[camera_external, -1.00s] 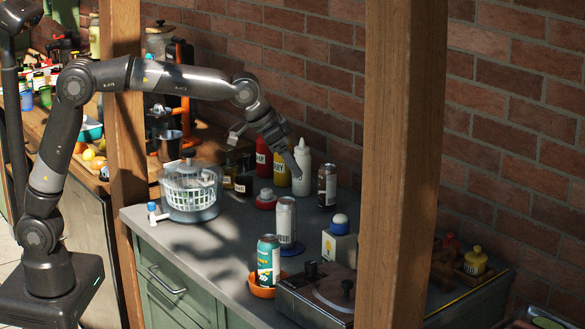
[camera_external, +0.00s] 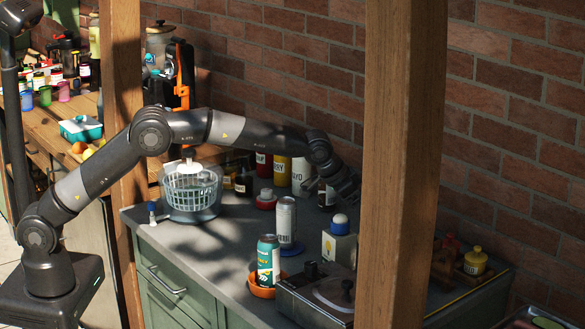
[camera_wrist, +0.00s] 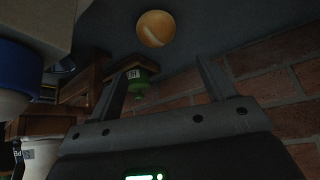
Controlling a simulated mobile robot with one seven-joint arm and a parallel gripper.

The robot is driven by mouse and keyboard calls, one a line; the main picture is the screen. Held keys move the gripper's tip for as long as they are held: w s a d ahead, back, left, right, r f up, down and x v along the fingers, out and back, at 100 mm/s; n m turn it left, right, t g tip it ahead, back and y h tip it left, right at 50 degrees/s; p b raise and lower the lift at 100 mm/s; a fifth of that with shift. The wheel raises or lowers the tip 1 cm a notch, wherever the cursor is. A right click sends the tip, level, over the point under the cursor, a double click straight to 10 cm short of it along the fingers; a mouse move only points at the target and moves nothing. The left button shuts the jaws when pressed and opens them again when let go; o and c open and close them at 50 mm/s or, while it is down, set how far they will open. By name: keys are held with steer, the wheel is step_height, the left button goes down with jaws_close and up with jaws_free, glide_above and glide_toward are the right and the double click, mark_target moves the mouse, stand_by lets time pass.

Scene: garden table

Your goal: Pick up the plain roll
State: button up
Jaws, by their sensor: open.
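The plain roll is most likely the round, tan-orange bun-like thing (camera_wrist: 156,28) at the top middle of the wrist view, on the dark grey counter. It lies beyond and between my fingertips, apart from them. I cannot make it out in the external view, where the wooden post may hide it. My gripper (camera_wrist: 162,63) shows in the wrist view with its two fingers wide apart and nothing between them. In the external view my gripper (camera_external: 346,186) is above the counter, just left of the wooden post, its fingers hard to make out.
A wooden post (camera_external: 403,150) stands right of my gripper and blocks part of the external view. A blue-capped container (camera_external: 340,240), a silver can (camera_external: 286,222) and a green can (camera_external: 268,262) stand below. A green bottle (camera_wrist: 138,79) shows near the left finger. A brick wall (camera_wrist: 265,55) is close by.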

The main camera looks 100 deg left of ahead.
step_height(320, 180, down, 2)
steer(key=shift+f, duration=0.1)
steer(key=x, duration=0.3)
steer(key=s+x, duration=0.1)
steer(key=x, duration=0.1)
steer(key=shift+w+d+f, duration=0.15)
steer(key=shift+w+f, duration=0.05)
steer(key=shift+f, duration=0.4)
steer(key=shift+w+f, duration=0.3)
steer(key=shift+f, duration=0.15)
steer(key=c, duration=1)
